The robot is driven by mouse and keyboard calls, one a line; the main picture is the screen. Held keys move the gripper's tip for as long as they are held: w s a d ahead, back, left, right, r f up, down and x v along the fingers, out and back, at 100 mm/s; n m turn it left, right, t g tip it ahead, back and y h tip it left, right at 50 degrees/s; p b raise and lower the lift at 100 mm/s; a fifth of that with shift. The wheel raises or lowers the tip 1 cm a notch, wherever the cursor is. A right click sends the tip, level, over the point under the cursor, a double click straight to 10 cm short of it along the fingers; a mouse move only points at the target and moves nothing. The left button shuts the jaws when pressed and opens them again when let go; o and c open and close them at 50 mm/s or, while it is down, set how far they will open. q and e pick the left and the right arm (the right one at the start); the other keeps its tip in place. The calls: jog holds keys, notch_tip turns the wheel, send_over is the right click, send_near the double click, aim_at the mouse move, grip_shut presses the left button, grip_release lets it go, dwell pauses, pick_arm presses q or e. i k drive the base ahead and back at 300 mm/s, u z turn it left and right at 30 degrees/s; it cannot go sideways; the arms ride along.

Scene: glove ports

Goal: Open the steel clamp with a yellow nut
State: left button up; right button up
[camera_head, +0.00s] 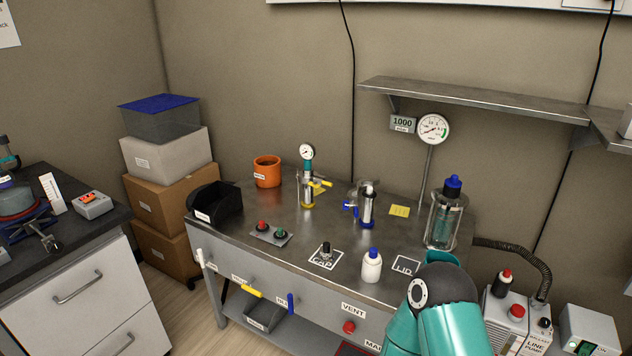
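A small upright steel fitting (308,187) with a round gauge (306,152) on top stands at the back middle of the steel bench. A yellow part (321,183) sticks out to its right, and its base has a yellow band. The clamp looks to be on this fitting, but it is too small to tell whether it is open or shut. A similar fitting (367,208) with blue parts stands to its right. My teal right arm rises at the lower right, and its gripper does not show. My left arm and gripper are not in view.
On the steel bench (290,228) are an orange cup (267,171), a black bin (214,203), a button plate (270,234), a white bottle (372,266) and a glass jar (443,222). A metal shelf (470,97) overhangs the back right. Tools hang along the front edge.

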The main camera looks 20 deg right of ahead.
aim_at(305, 180)
jog(key=i, duration=0.9)
jog(key=z, duration=0.05)
